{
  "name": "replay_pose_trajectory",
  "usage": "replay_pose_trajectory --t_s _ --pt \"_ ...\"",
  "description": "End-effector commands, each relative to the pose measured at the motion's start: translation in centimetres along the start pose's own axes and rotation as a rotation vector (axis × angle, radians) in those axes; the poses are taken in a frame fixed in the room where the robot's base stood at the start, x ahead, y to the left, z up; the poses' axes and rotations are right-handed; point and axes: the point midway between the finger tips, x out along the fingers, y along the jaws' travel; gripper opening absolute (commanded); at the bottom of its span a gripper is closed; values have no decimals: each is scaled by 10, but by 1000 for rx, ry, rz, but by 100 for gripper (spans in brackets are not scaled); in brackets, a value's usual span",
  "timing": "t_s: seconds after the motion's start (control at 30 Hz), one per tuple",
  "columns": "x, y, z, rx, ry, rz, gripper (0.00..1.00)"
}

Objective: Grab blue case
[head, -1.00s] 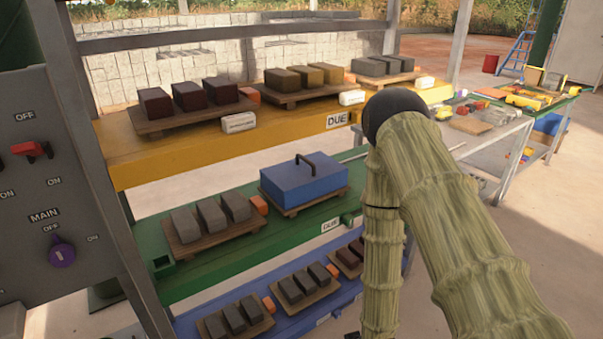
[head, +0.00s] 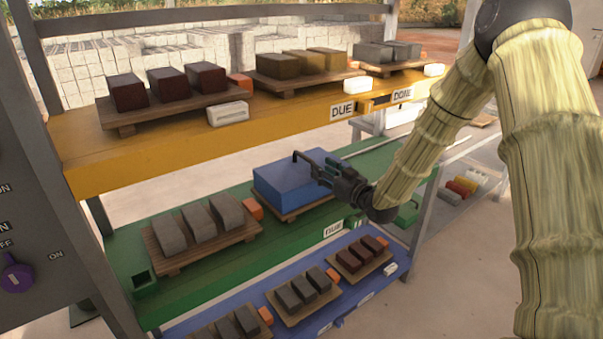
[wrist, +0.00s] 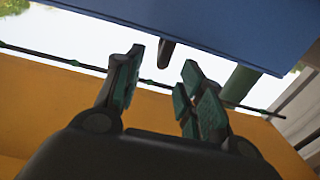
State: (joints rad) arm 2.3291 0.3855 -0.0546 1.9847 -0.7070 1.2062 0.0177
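The blue case (head: 285,188) sits on a wooden pallet on the green middle shelf. Its dark handle (head: 306,158) stands up from the lid. My gripper (head: 328,170) is at the handle from the right, level with the top of the case. In the wrist view the two fingers of my gripper (wrist: 160,82) are spread apart. There the dark handle (wrist: 166,54) shows between the fingertips, below the blue case surface (wrist: 220,25). I see no finger closed on the handle. Whether a fingertip touches it I cannot tell.
The yellow shelf (head: 150,155) with block pallets lies above the case. Grey blocks (head: 197,229) on a pallet and an orange block stand left of the case. The blue shelf (head: 385,280) with more blocks is below. A control panel (head: 20,240) stands at the left.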

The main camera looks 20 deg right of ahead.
Motion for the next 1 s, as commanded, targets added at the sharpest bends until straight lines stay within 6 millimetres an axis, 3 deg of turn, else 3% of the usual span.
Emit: replay_pose_trajectory --t_s 0.2,0.47,0.8,1.0 --pt "31 -1 0 0 -2 -1 39" --pt "47 -3 0 2 -3 -2 39" --pt "88 -4 -3 2 -3 -2 39" --pt "94 -4 -2 3 -3 -1 39"
